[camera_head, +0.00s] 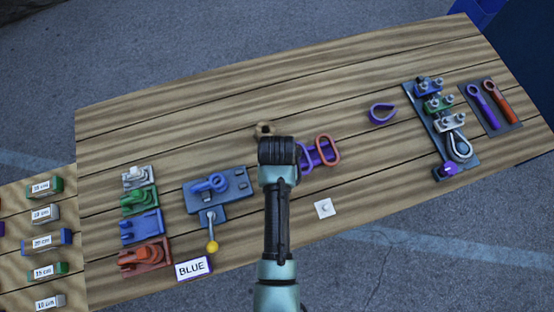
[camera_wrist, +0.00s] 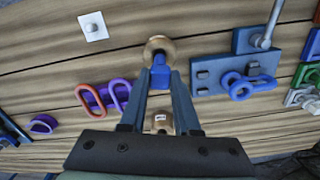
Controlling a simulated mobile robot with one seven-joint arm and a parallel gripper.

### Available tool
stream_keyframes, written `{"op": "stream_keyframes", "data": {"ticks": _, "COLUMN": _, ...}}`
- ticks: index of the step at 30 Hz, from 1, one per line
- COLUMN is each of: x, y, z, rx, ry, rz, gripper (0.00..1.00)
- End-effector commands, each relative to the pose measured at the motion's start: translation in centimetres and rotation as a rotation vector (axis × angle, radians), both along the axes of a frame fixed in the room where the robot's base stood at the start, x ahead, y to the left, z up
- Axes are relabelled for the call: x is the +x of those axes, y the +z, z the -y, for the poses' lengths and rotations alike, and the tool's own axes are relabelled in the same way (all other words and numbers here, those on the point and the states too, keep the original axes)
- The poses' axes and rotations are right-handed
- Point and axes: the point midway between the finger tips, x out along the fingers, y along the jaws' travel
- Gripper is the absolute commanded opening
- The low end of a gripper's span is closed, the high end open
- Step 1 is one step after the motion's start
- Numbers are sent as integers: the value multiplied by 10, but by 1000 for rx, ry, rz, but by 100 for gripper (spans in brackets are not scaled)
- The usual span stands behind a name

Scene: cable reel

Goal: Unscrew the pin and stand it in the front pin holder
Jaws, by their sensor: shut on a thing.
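My gripper (camera_wrist: 161,82) is shut on a blue pin (camera_wrist: 160,71) in the wrist view. The pin's far end meets or overlaps a round tan holder (camera_wrist: 158,46); I cannot tell whether it is inside or just above it. A second tan block (camera_wrist: 160,117) with a small light mark shows between my fingers, nearer the wrist. My arm hides the pin and the other holder there.
A blue fixture (camera_head: 228,190) with a blue eye piece and a yellow-knobbed lever (camera_head: 212,247) stands left. A purple-and-orange link piece (camera_head: 320,153) and a white square (camera_head: 324,208) lie right. Coloured blocks line the left edge; a clamp board (camera_head: 440,130) stands far right.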

Motion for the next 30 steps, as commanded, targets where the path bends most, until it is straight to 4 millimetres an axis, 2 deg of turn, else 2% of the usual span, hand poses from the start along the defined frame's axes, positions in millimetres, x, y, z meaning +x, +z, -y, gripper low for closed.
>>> {"op": "stream_keyframes", "data": {"ticks": 11, "x": -1, "y": -12, "z": 0, "rx": 0, "ry": 1, "rz": 1, "gripper": 0}}
{"op": "stream_keyframes", "data": {"ticks": 30, "x": -1, "y": -56, "z": 0, "rx": 0, "ry": 2, "rz": 1, "gripper": 0}}
